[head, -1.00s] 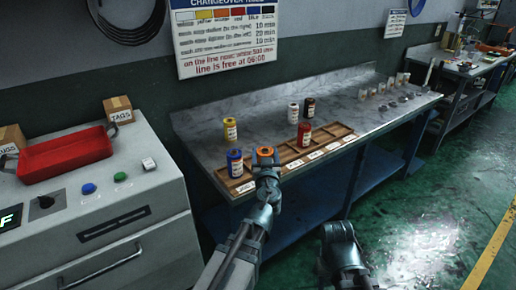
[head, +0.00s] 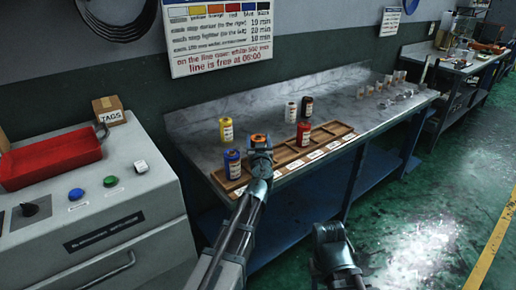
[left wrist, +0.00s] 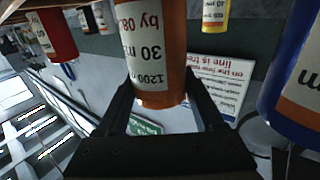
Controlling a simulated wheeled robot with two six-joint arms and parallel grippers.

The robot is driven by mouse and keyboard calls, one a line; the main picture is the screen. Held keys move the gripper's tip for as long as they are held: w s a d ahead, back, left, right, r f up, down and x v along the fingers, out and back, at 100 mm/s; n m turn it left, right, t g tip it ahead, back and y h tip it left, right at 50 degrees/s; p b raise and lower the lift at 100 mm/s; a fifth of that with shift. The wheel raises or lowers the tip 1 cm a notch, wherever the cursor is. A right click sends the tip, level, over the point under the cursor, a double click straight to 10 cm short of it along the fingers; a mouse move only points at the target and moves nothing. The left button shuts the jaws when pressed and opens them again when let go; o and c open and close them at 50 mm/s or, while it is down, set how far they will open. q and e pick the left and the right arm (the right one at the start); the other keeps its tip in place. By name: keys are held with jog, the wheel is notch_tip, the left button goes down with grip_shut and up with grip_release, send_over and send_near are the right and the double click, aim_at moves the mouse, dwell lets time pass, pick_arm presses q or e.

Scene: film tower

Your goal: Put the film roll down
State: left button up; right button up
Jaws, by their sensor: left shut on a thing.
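My left gripper (head: 260,154) is shut on the orange film roll (head: 259,140), at the wooden tray's left part. In the left wrist view the orange roll (left wrist: 155,50) stands between the two fingers, its white label visible. Whether its base touches the tray is hidden. The blue roll (head: 232,164) stands just left of it and the red roll (head: 303,134) stands to the right at the tray (head: 325,138). A yellow roll (head: 226,130), a white roll (head: 291,112) and a black roll (head: 307,107) stand behind. My right gripper (head: 330,235) hangs low before the bench; its jaws are unclear.
The tray lies along the front edge of a grey bench (head: 255,105), with white labels on its front. Several small cups (head: 383,86) stand at the bench's right. A grey console (head: 110,205) with a red bin (head: 50,160) stands at left.

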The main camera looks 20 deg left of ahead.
pick_arm(q)
jog(key=shift+s+d+f+b, duration=0.15)
jog(key=shift+f+b, duration=0.2)
jog(key=shift+f, duration=0.5)
pick_arm(e)
jog(key=shift+d+f, duration=0.2)
jog(key=shift+f, duration=0.65)
pick_arm(q)
jog(key=shift+f, duration=0.1)
jog(key=o, duration=1.5)
jog(key=shift+o, duration=0.2)
pick_arm(e)
jog(key=shift+f, duration=0.1)
